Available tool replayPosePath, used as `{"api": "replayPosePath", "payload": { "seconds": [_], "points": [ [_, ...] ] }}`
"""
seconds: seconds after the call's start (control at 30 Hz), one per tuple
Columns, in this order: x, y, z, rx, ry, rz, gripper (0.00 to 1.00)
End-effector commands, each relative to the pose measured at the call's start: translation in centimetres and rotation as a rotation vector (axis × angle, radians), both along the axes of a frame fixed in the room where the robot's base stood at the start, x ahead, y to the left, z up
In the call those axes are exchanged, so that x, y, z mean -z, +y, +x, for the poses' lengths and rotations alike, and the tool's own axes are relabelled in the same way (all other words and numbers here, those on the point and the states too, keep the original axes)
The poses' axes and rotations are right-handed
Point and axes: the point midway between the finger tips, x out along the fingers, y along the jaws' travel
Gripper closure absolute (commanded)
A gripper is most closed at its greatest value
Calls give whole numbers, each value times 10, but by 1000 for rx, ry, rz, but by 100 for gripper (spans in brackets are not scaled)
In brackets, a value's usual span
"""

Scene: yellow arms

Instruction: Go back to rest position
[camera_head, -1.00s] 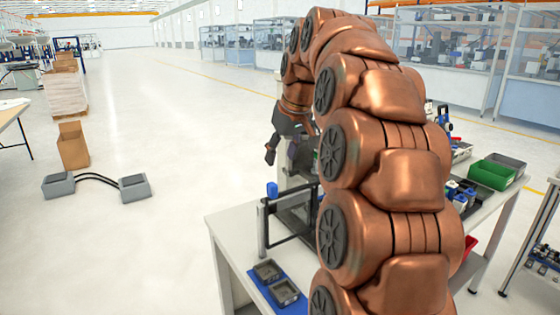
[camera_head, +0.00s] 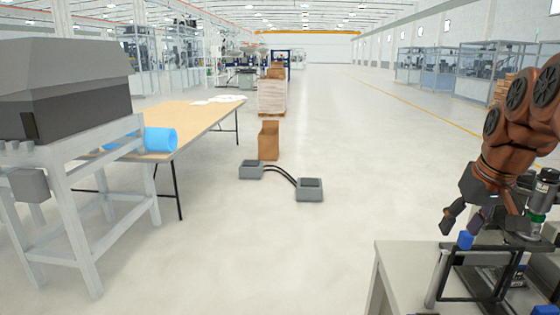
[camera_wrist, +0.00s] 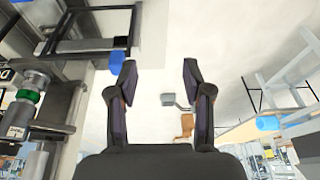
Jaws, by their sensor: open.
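My copper-coloured arm (camera_head: 515,135) comes in from the right edge in the head view. My gripper (camera_head: 462,218) is above the left end of the grey workbench (camera_head: 402,270), near a blue-topped black frame fixture (camera_head: 470,272). In the wrist view my gripper (camera_wrist: 157,82) is open, its two dark fingers wide apart with nothing between them but the floor far off. The fixture's black frame (camera_wrist: 95,45) shows at the upper left there, apart from the fingers.
A wooden table (camera_head: 190,118) with a blue roll (camera_head: 160,139) and a grey machine on a stand (camera_head: 80,165) are at left. Two grey boxes joined by cables (camera_head: 309,189) lie on the floor by a cardboard box (camera_head: 268,140).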

Motion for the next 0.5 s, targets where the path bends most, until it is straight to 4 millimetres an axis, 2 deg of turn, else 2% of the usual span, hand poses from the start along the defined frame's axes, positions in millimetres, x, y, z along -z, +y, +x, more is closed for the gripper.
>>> {"api": "replayPosePath", "payload": {
  "seconds": [0.03, 0.2, 0.37, 0.5],
  "points": [
    [7, 18, -9, -14, 22, 7, 50],
    [38, 66, -39, -42, 101, 25, 50],
    [67, 104, -73, -61, 170, 29, 50],
    [95, 131, -110, -73, 238, 31, 50]
  ]
}}
